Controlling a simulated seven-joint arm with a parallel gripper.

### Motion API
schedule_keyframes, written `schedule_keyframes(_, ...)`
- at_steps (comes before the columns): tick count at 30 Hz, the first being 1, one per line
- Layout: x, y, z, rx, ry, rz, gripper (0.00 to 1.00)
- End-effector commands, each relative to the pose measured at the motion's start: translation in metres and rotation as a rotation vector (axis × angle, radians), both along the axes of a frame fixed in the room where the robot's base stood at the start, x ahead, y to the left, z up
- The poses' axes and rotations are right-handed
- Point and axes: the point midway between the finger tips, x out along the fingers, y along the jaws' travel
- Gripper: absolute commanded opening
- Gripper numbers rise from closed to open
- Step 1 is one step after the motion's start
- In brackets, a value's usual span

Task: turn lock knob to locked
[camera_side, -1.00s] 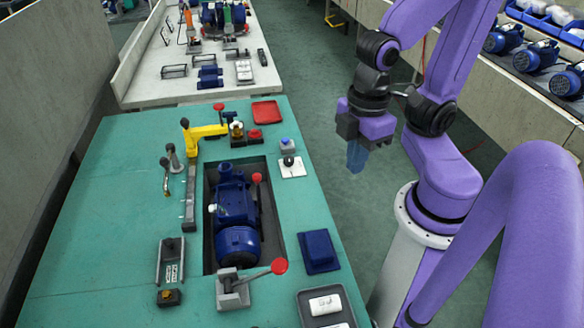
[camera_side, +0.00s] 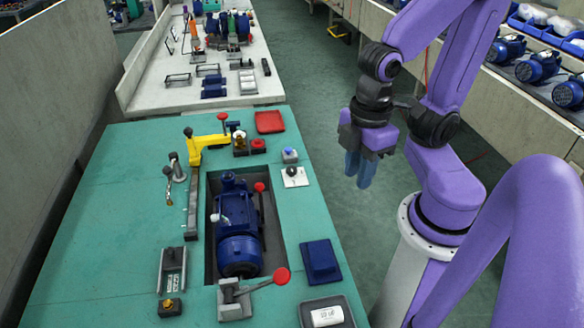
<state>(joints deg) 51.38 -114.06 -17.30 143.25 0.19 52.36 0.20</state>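A small white plate (camera_side: 300,181) near the right edge of the green bench carries a black knob (camera_side: 291,171), which looks like the lock knob. It is too small to tell which way it is turned. My gripper (camera_side: 359,180) hangs to the right of the plate, beyond the bench edge in this view and clear of the knob. Its two blue fingers point down, show apart from each other, and hold nothing.
A blue-topped block (camera_side: 290,155) stands just behind the plate. A blue pump (camera_side: 238,225) lies in a recess, with red-ball levers (camera_side: 282,276) beside it. A red tray (camera_side: 269,122), blue block (camera_side: 320,262) and grey tray (camera_side: 350,322) line the right side.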

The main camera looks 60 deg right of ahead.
Motion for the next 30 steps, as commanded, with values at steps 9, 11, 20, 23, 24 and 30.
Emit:
schedule_keyframes(9,0.052,0.002,-0.002,-0.008,0.077,-0.454,0.59)
schedule_keyframes(11,0.068,0.0,-0.003,-0.008,0.099,-0.581,0.59)
schedule_keyframes(20,0.147,-0.033,-0.014,0.004,0.215,-1.213,0.59)
schedule_keyframes(23,0.173,-0.052,-0.019,0.014,0.257,-1.421,0.59)
schedule_keyframes(24,0.182,-0.06,-0.022,0.018,0.274,-1.505,0.59)
schedule_keyframes(30,0.224,-0.115,-0.037,0.048,0.367,-1.922,0.59)
